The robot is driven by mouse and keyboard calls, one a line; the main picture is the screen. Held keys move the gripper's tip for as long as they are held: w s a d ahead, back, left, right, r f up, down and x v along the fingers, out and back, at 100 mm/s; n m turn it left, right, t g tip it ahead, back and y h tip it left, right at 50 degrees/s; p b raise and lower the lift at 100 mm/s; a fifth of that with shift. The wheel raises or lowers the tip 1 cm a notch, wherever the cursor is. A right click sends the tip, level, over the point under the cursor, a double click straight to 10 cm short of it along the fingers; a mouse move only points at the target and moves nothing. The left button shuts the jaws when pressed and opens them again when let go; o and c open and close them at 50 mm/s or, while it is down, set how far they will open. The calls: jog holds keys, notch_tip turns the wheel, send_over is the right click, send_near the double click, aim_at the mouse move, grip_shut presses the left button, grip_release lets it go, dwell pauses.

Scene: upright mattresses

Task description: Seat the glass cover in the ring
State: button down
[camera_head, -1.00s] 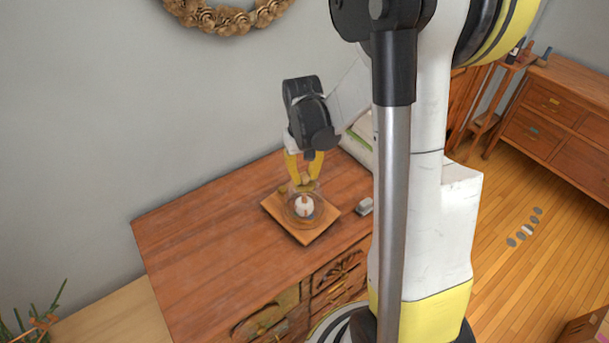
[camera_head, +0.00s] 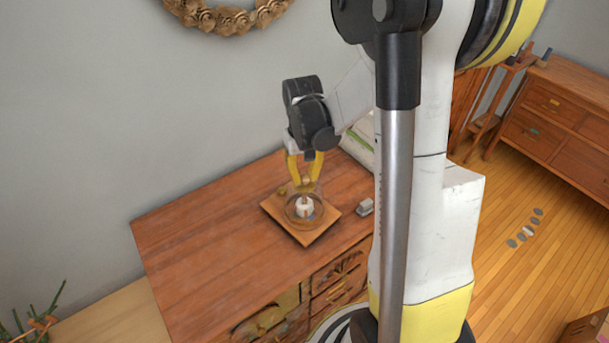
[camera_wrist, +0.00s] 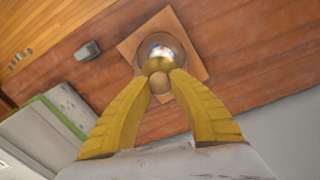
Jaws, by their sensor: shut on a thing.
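The clear glass cover (camera_head: 316,198) shows faintly in the head view, over a white candle (camera_head: 305,208) on a square wooden board. My gripper (camera_head: 305,183) points down from above, its yellow fingers shut on the cover's round knob. In the wrist view my gripper (camera_wrist: 159,78) has its fingertips together at the knob, and the glass cover (camera_wrist: 172,42) is a round clear shape beyond them. The ring is not clear to make out around the cover's base. I cannot tell whether the cover's rim touches the board or hangs just above it.
The wooden board (camera_head: 281,218) lies on a brown dresser top (camera_head: 215,228). A small grey object (camera_head: 365,207) lies right of the board. A tan round piece (camera_wrist: 160,83) sits near the fingertips in the wrist view. The dresser's left side is clear.

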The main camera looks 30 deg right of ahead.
jog(key=shift+f+b, duration=0.65)
jog(key=shift+f, duration=0.1)
jog(key=c, duration=1.2)
grip_release()
jog(key=shift+r, duration=0.1)
notch_tip(320, 180, up, 12)
jog(key=s+a+f+n+t+b, duration=0.1)
jog(key=s+a+f+t+b, duration=0.1)
jog(key=s+a+f+b, duration=0.1)
jog(key=s+a+f+t+b, duration=0.2)
jog(key=s+a+f+b, duration=0.2)
jog(key=b, duration=0.6)
jog(key=s+a+f+n+t+b, duration=0.1)
jog(key=s+a+f+t+b, duration=0.2)
jog(key=a+f+b, duration=0.3)
jog(key=shift+s+a+f+n, duration=0.1)
jog(key=shift+s+f+n, duration=0.1)
jog(key=shift+f, duration=0.4)
jog(key=shift+s+a+f+n, duration=0.1)
jog(key=shift+s+f, duration=0.1)
jog(key=shift+f, duration=0.4)
